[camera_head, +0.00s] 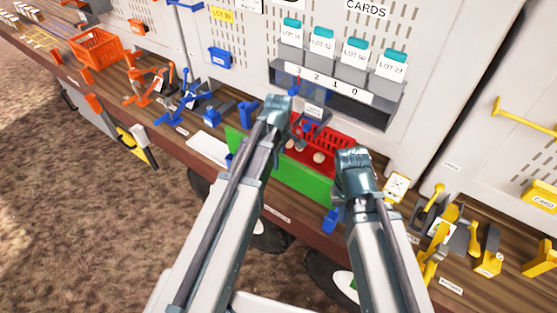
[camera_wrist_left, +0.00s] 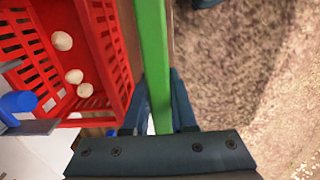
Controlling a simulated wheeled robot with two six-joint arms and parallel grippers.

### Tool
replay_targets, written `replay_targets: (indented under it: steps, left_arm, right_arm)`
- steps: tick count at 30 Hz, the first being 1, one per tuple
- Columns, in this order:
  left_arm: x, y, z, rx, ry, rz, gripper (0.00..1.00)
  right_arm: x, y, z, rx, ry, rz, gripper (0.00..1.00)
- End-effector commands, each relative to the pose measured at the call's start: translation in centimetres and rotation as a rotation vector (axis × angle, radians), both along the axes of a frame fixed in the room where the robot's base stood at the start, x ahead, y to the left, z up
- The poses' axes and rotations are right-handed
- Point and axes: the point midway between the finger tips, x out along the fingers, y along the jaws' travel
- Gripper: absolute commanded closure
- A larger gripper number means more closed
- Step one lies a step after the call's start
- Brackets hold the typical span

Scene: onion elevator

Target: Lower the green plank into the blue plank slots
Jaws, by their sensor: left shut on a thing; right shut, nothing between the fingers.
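The green plank (camera_head: 301,181) stands on edge along the near side of the red crate. My left gripper (camera_head: 277,108) is shut on it; the left wrist view shows the plank (camera_wrist_left: 154,55) between the fingers (camera_wrist_left: 160,105). A blue slot piece (camera_head: 331,221) is at the plank's right end, and a little blue (camera_head: 230,158) shows at its left end. I cannot tell whether the plank sits in either slot. My right gripper (camera_head: 353,158) is shut and empty at the right of the crate; its fingertips are hard to make out.
The red crate (camera_head: 335,138) holds several onions and also shows in the left wrist view (camera_wrist_left: 105,25). A grey panel with bins (camera_head: 345,72) rises behind. Yellow fixtures (camera_head: 440,228) stand to the right, blue and orange ones (camera_head: 150,85) to the left. A white sheet (camera_head: 207,147) lies left of the plank.

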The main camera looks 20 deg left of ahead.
Motion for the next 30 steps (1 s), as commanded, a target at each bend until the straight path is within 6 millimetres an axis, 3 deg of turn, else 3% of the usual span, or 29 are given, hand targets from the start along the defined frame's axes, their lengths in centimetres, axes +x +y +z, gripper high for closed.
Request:
replay_targets:
  steps: [11,30]
  left_arm:
    - [0.0,0.0,-0.7,0.000,0.000,0.000,1.00]
    - [0.0,0.0,-3.5,0.000,0.000,0.000,1.00]
  right_arm:
    - [0.0,0.0,-0.7,0.000,0.000,0.004,1.00]
    - [0.0,0.0,-3.5,-0.001,0.001,0.021,1.00]
